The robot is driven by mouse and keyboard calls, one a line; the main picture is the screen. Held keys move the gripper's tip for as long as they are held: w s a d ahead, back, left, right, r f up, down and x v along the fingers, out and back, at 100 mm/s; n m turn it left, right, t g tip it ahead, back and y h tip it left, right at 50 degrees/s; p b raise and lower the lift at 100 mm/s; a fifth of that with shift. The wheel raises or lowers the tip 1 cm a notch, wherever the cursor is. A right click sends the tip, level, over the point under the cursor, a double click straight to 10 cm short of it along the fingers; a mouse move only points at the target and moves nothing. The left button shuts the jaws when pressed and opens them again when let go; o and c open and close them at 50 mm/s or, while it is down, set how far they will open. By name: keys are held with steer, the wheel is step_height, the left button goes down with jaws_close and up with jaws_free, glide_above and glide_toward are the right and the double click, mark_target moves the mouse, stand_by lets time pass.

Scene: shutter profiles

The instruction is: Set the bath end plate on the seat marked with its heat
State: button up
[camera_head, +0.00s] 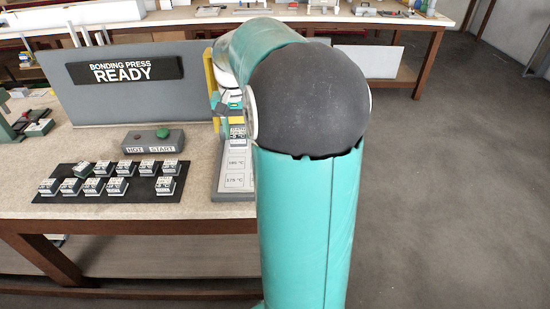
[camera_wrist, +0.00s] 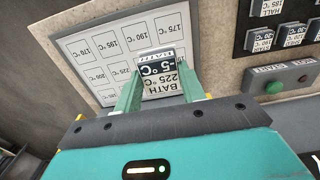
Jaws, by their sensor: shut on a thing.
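The bath end plate (camera_wrist: 160,75) is a small block with a white label reading BATH, 225 °C and -5 °C, upside down in the wrist view. My gripper (camera_wrist: 161,84) is shut on it, with a green finger on each side. The grey seat board (camera_wrist: 64,42) lies beneath, with squares marked by temperatures. A far row reads 170, 195, 190 and 175 °C; a square at the plate's left appears to read 225 °C (camera_wrist: 119,71). The plate hides other squares, and its height above the board is unclear. In the head view my arm covers much of the board (camera_head: 234,197).
A black tray (camera_head: 60,196) holds several similar labelled blocks. A control box (camera_head: 152,140) with a green button and HOT and START labels stands behind it. A grey panel (camera_head: 130,105) reading BONDING PRESS READY rises at the back. Bare tabletop (camera_head: 60,145) shows at left.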

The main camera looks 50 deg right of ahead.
steer(key=shift+d+r, duration=0.1)
steer(key=shift+d+f, duration=0.65)
steer(key=shift+d, duration=0.25)
steer(key=s+d+f, duration=0.1)
steer(key=d+f, duration=0.1)
steer(key=d, duration=0.1)
steer(key=s+d+f, duration=0.2)
steer(key=d+f, duration=0.1)
steer(key=s+d+f, duration=0.1)
steer(key=d+f, duration=0.1)
steer(key=d, duration=0.1)
steer(key=shift+s+d+f, duration=0.2)
steer(key=shift+s+d, duration=0.1)
steer(key=shift+s, duration=0.1)
steer(key=shift+s+d+f, duration=0.2)
steer(key=shift+d, duration=0.05)
steer(key=f, duration=0.3)
steer(key=shift+s+d+f, duration=0.15)
steer(key=shift+d+f, duration=0.25)
steer(key=shift+f, duration=0.15)
steer(key=shift+f, duration=0.1)
